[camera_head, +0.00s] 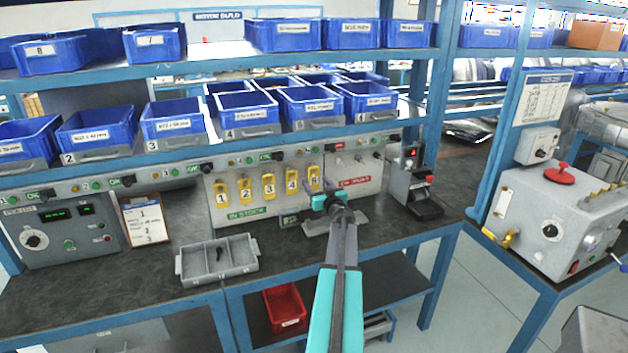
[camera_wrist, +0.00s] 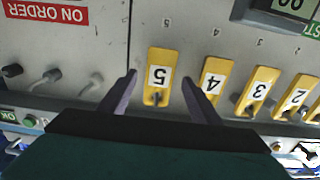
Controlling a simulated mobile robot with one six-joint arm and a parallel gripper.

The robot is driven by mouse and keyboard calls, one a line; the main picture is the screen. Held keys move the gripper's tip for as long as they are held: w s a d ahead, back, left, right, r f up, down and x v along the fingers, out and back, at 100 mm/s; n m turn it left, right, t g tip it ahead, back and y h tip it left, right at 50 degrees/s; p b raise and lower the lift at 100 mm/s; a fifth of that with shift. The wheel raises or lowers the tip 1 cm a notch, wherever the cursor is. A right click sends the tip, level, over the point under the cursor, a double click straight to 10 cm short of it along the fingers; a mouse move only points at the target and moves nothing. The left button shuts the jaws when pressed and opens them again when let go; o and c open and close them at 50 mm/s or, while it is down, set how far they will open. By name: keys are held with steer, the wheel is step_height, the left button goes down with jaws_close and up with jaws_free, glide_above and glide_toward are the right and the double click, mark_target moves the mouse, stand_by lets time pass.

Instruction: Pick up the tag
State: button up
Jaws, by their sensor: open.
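Several yellow numbered tags hang in a row on the grey panel (camera_head: 330,170) above the bench. In the wrist view, tag 5 (camera_wrist: 160,72) hangs on its hook between my two fingers, with a gap on each side. Tag 4 (camera_wrist: 212,77), tag 3 (camera_wrist: 257,90) and tag 2 (camera_wrist: 293,97) hang beside it. My gripper (camera_wrist: 157,88) is open and holds nothing. In the head view my gripper (camera_head: 322,188) is at the panel and partly covers tag 5 (camera_head: 314,178). Tag 1 (camera_head: 221,194) hangs at the far left of the row.
A grey divided tray (camera_head: 216,262) and a clipboard (camera_head: 146,222) are on the bench. Blue bins (camera_head: 245,112) stand on the shelf above the panel.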

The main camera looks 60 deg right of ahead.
mark_target(314, 179)
steer(key=shift+x, duration=1.55)
steer(key=c, duration=1.1)
steer(key=shift+c, duration=0.2)
steer(key=shift+r, duration=0.25)
steer(key=b+v, duration=0.1)
steer(key=v, duration=1.7)
steer(key=shift+b, duration=0.3)
steer(key=shift+r+p, duration=0.5)
steer(key=shift+p, duration=0.35)
steer(key=shift+s+a, duration=0.1)
steer(key=shift+s, duration=0.05)
